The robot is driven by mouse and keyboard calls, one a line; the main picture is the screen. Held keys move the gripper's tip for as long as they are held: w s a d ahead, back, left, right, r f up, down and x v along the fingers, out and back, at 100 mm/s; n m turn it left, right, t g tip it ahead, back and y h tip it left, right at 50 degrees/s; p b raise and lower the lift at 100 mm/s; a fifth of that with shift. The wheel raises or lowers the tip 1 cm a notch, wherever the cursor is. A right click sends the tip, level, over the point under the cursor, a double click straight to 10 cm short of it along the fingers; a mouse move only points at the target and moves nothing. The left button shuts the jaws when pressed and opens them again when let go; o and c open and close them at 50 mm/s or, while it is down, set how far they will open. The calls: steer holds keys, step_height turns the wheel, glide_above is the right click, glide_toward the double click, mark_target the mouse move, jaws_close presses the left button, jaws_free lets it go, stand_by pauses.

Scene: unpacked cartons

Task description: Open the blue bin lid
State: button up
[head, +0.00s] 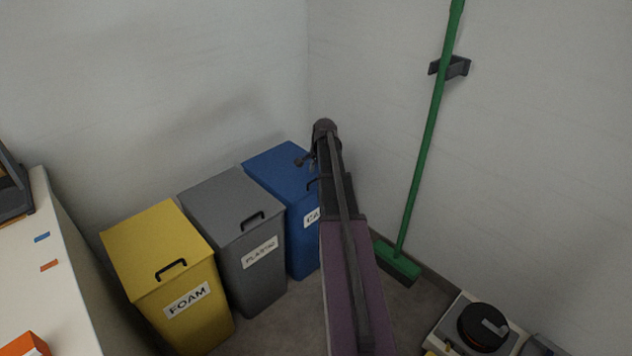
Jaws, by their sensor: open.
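The blue bin (299,237) stands in the corner at the right end of a row of three bins. Its blue lid (279,161) lies shut on top. A dark lid handle (313,183) shows at the lid's front right edge, partly hidden by my arm. The bin's white label is mostly covered by my arm.
A grey bin (266,277) labelled PLASTIC and a yellow bin (205,322) labelled FOAM stand to the left, lids shut. A green broom (425,150) leans at the right wall in a dark holder (457,68). A white table (40,285) is at the left.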

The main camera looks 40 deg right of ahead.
steer(key=shift+w+f+b, duration=0.2)
steer(key=shift+f+b, duration=0.7)
steer(key=shift+f, duration=0.3)
jaws_close()
steer(key=shift+d, duration=0.2)
steer(key=shift+a, duration=0.15)
steer(key=shift+w+r, duration=0.1)
steer(key=shift+r, duration=0.1)
